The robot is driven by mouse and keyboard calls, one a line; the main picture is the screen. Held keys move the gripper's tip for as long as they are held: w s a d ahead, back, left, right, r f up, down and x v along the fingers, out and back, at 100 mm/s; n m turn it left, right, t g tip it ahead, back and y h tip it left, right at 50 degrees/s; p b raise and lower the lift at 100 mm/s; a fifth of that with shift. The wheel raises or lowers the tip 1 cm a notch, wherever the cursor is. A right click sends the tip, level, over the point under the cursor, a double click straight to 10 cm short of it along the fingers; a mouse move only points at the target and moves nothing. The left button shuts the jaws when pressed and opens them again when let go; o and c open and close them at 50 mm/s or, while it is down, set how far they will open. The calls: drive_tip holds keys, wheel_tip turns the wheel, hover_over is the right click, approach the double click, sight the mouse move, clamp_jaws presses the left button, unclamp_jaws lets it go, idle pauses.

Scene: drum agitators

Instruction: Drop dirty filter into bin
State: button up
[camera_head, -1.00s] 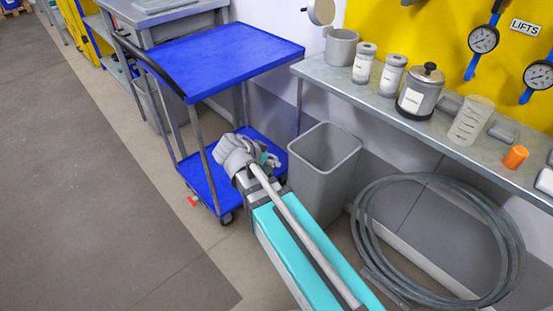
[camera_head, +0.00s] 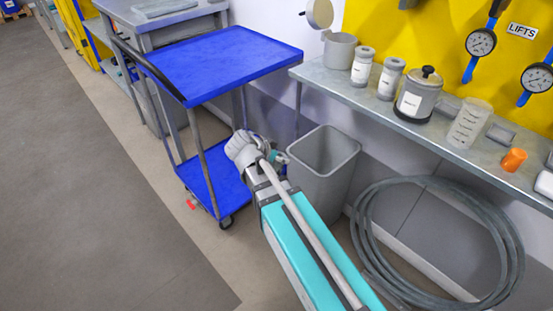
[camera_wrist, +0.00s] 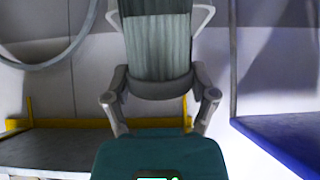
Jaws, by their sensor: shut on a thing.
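The dirty filter (camera_wrist: 155,48) is a grey-green pleated cylinder with a dark grey end collar, seen in the wrist view. My gripper (camera_wrist: 158,18) has a finger on each side of it and is shut on it. The filter's far end runs out of the top of that view. In the head view my gripper (camera_head: 279,158) is mostly hidden behind my wrist, and I cannot make out the filter there. The grey bin (camera_head: 325,190) is open-topped and stands on the floor under the bench. My gripper appears just left of its rim in the picture.
A blue two-shelf cart (camera_head: 220,62) stands left of the bin. A metal bench (camera_head: 330,78) with jars and a canister (camera_head: 418,95) runs above and behind it. A coiled grey hose (camera_head: 510,235) lies right of the bin. The floor at left is clear.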

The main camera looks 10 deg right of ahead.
drive_tip(key=w+d, duration=0.7)
drive_tip(key=d, duration=0.2)
drive_tip(key=w+d, duration=0.7)
drive_tip(key=d, duration=0.3)
idle(0.6)
drive_tip(key=o, duration=1)
drive_tip(key=shift+s, duration=0.1)
drive_tip(key=shift+o, duration=0.2)
drive_tip(key=s+a+f+n+g+y, duration=0.2)
drive_tip(key=s+a+n+y, duration=0.15)
drive_tip(key=s, duration=0.55)
drive_tip(key=s+a+f+n+g+y, duration=0.2)
drive_tip(key=s+a+n, duration=0.2)
drive_tip(key=s, duration=0.4)
drive_tip(key=s+a+f+n+g+y, duration=0.2)
drive_tip(key=s+a+n, duration=0.15)
drive_tip(key=s, duration=0.55)
wheel_tip(320, 180, up, 33)
drive_tip(key=w+p, duration=0.1)
drive_tip(key=p, duration=3.1)
drive_tip(key=shift+a+f, duration=0.2)
